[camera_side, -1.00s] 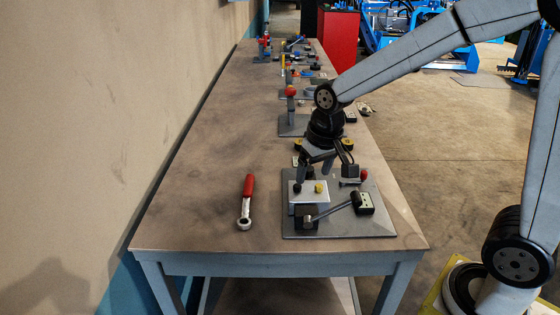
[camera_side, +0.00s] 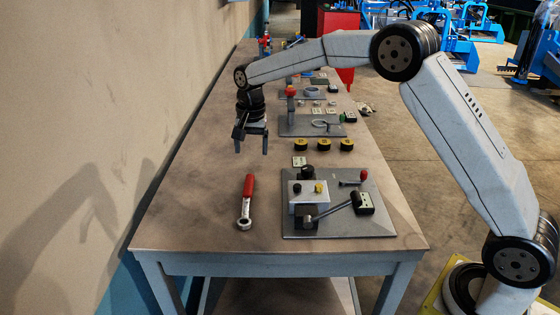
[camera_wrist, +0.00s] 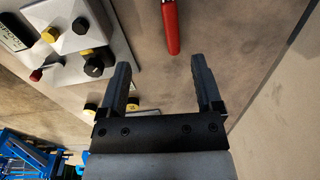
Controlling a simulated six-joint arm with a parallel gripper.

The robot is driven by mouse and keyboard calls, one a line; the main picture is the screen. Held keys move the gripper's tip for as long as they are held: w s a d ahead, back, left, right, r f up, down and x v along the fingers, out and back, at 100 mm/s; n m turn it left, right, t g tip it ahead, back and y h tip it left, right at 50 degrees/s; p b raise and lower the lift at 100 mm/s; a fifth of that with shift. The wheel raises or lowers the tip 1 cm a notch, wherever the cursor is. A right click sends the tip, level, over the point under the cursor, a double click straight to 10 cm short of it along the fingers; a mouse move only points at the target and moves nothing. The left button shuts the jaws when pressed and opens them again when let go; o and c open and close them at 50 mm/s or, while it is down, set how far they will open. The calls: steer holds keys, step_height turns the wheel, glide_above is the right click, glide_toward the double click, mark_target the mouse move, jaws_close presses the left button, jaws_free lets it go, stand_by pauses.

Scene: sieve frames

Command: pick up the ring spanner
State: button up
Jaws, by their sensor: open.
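The ring spanner (camera_side: 246,202) lies on the table left of the near grey plate, its red handle pointing to the back and its silver ring end toward the front edge. In the wrist view its red handle (camera_wrist: 171,28) shows at the top, between and beyond the fingertips; the ring end is out of that view. My gripper (camera_side: 251,150) points down above the table, farther back than the spanner handle, open and empty. Its two dark fingers are spread apart in the wrist view (camera_wrist: 162,72).
A wall (camera_side: 90,110) runs along the left. The table around the spanner is clear.

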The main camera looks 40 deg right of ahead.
steer(key=shift+w+f+m, duration=0.5)
steer(key=shift+w, duration=0.5)
glide_above(247, 192)
steer(key=f, duration=0.8)
steer(key=shift+d, duration=0.2)
steer(key=shift+f, duration=1.25)
steer(key=shift+f, duration=0.1)
steer(key=shift+a+f, duration=0.15)
steer(key=shift+f, duration=1.1)
steer(key=shift+a+f, duration=0.1)
steer(key=shift+f, duration=1.15)
